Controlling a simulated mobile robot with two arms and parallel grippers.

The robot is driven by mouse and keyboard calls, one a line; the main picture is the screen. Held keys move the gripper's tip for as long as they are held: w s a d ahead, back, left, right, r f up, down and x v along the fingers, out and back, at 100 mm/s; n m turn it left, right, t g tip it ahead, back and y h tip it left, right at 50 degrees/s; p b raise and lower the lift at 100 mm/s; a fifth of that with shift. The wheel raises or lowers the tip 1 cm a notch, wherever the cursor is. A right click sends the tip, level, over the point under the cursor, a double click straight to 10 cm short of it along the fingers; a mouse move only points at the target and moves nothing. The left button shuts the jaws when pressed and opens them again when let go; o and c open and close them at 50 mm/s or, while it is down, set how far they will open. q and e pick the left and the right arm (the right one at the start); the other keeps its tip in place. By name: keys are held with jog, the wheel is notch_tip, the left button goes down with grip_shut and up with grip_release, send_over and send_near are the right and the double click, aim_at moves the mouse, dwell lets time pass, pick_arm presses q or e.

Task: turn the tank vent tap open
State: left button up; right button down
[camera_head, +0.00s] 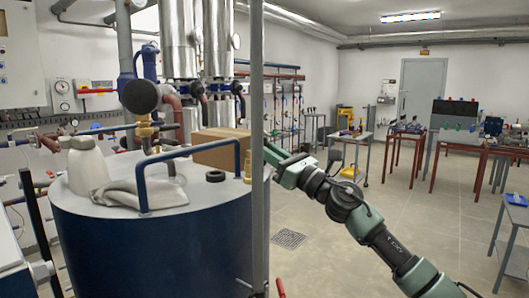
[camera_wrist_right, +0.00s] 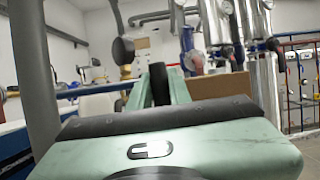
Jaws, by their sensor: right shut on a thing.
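The tank is the large blue drum (camera_head: 150,250) with a grey lid in the head view. A small brass fitting (camera_head: 247,166), which looks like the vent tap, stands at the lid's right edge, partly behind a grey upright pole (camera_head: 258,220). My right gripper (camera_head: 274,158) reaches in from the right to the tap's place, its tips next to the pole. It is shut on what seems to be the tap; the pole hides the contact. My left gripper is not in view.
On the lid are a blue rail (camera_head: 190,152), a black ring (camera_head: 215,176), a pale cloth (camera_head: 140,190) and a whitish bottle (camera_head: 86,165). A cardboard box (camera_head: 218,150) is behind. The floor to the right is clear up to the tables.

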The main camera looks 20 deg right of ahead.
jog(key=shift+a+f, duration=0.1)
jog(key=c, duration=1.3)
grip_release()
notch_tip(320, 180, up, 20)
jog(key=p, duration=0.2)
jog(key=shift+p, duration=0.35)
